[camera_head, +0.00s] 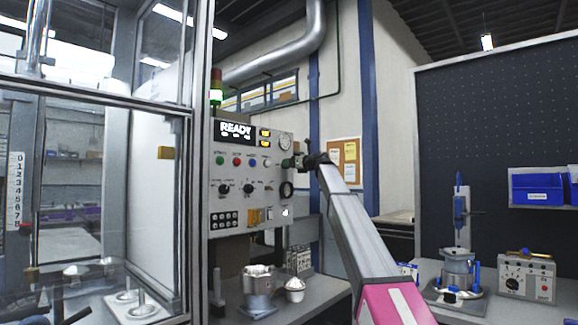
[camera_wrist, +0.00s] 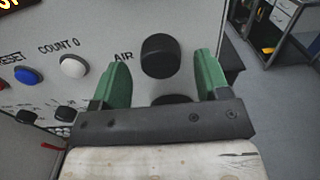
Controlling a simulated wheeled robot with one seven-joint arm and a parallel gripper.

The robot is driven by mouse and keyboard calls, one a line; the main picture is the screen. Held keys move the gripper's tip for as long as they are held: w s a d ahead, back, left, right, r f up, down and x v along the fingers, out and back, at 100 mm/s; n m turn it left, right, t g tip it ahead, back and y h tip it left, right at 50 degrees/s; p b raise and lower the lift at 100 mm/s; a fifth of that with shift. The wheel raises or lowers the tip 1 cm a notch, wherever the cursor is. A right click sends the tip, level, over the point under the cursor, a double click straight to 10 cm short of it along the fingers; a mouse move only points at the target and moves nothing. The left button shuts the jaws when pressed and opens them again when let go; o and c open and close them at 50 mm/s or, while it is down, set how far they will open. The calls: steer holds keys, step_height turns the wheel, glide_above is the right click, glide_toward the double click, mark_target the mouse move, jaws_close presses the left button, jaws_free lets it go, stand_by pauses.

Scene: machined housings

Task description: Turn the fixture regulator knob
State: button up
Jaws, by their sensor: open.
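The control panel (camera_head: 245,205) stands in the middle of the head view, with a lit READY display. A black round knob (camera_wrist: 160,55) beside the label AIR shows in the wrist view, near the panel's right edge. My gripper (camera_wrist: 162,64) is open, with one green finger on each side of this knob. Gaps show between the fingers and the knob, and I cannot tell whether the tips reach its depth. In the head view my gripper (camera_head: 297,162) is at the panel's right edge and hides the knob. A second dark round part (camera_wrist: 170,99) lies below the knob, mostly hidden by my gripper.
A white button (camera_wrist: 74,66) and a blue button (camera_wrist: 28,76) are left of my gripper. Small black knobs (camera_wrist: 65,114) are below them. A metal housing (camera_head: 258,284) stands on the bench below. A glazed enclosure (camera_head: 150,150) is at left.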

steer(key=shift+x, duration=0.85)
steer(key=c, duration=0.9)
